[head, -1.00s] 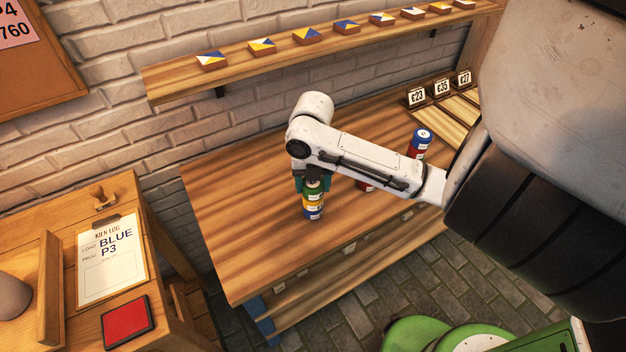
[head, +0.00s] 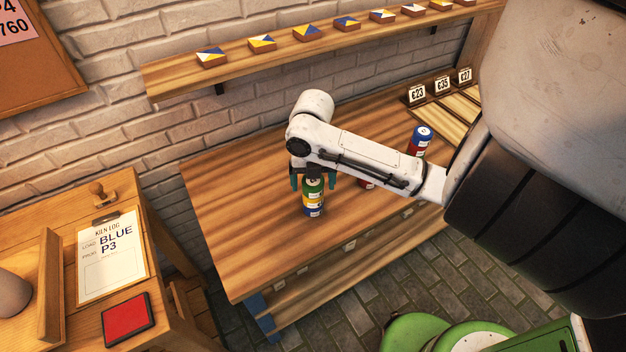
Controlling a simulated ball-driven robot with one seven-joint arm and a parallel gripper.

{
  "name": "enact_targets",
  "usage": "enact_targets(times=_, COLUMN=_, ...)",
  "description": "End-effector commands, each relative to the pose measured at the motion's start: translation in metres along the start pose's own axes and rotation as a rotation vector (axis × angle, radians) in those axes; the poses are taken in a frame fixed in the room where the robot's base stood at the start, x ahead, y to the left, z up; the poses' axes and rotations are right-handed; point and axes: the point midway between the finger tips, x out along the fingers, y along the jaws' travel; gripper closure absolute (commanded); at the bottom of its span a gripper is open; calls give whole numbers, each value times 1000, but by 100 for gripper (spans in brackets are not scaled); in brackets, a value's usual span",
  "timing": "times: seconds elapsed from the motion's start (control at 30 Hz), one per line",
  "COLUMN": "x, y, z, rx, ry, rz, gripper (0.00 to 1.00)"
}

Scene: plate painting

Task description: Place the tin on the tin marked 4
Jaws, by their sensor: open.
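A stack of tins stands upright on the wooden table: a green tin (head: 314,186) on top, a yellow tin (head: 313,198) in the middle and a blue tin (head: 313,211) at the bottom. My gripper (head: 313,183) is open, its dark teal fingers apart on either side of the green tin. Another red tin (head: 367,184) is mostly hidden by my arm. The numbers on the tins are too small to read.
A wall shelf (head: 330,48) holds several blue, yellow and white tiles. Price cards (head: 442,86) stand at the table's back right. A side desk carries a kiln log clipboard (head: 110,265) and a red pad (head: 127,321). The table's left part is clear.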

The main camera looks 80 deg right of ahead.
Motion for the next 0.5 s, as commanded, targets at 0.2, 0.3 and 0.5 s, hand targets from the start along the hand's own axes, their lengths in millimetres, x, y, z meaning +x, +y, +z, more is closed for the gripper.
enact_targets(times=0.2, x=-31, y=0, z=1, rx=-2, ry=-5, rz=1, gripper=13)
enact_targets(times=0.3, x=-52, y=1, z=0, rx=-4, ry=-5, rz=2, gripper=13)
enact_targets(times=0.5, x=-94, y=0, z=1, rx=-3, ry=-5, rz=-1, gripper=13)
